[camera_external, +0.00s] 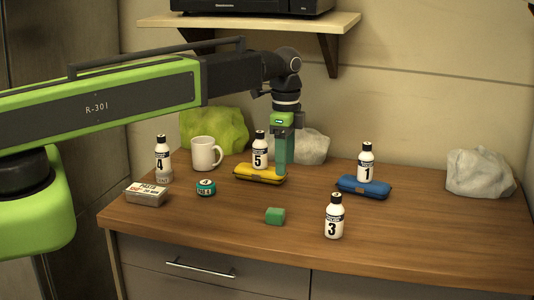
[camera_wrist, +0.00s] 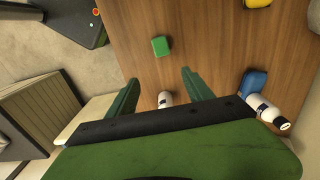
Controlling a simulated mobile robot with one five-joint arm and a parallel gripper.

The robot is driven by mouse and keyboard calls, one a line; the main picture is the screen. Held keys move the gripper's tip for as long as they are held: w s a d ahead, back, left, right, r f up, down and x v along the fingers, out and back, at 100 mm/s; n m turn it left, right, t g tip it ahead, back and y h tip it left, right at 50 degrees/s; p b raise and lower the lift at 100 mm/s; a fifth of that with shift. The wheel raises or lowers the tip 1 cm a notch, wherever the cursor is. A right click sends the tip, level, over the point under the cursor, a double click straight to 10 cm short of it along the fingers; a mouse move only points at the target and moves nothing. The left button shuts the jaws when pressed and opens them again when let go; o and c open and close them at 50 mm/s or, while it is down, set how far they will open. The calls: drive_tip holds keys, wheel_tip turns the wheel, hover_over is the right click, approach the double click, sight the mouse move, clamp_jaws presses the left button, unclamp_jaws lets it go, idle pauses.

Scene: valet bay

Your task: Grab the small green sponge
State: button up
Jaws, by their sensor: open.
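The small green sponge (camera_external: 275,215) is a little block lying on the wooden counter near its front edge. It also shows in the wrist view (camera_wrist: 160,46), upper middle, beyond the fingertips and roughly in line with the gap between them. My gripper (camera_external: 281,172) points down above the counter, behind the sponge in the external view and apart from it. In the wrist view my gripper (camera_wrist: 159,77) has its two green fingers spread with nothing held between them.
Bottle 3 (camera_external: 334,216) stands right of the sponge. Bottle 5 (camera_external: 260,149) is at the yellow case (camera_external: 258,174), close to my gripper. Bottle 1 (camera_external: 366,163) is at the blue case (camera_external: 363,186). A green-lidded tin (camera_external: 206,188), mug (camera_external: 205,155) and bottle 4 (camera_external: 162,158) stand left.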

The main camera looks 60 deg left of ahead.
wheel_tip(320, 180, up, 2)
drive_tip(key=a, duration=0.3)
drive_tip(key=b, duration=1.2)
approach(275, 211)
drive_tip(key=f, duration=0.5)
drive_tip(key=shift+w+a+f, duration=0.1)
drive_tip(key=shift+w+f, duration=0.1)
drive_tip(key=shift+w, duration=0.15)
drive_tip(key=shift+r, duration=0.1)
drive_tip(key=f+b, duration=0.5)
drive_tip(key=shift+s+f, duration=0.15)
drive_tip(key=shift+s, duration=0.15)
clamp_jaws()
drive_tip(key=shift+r, duration=0.25)
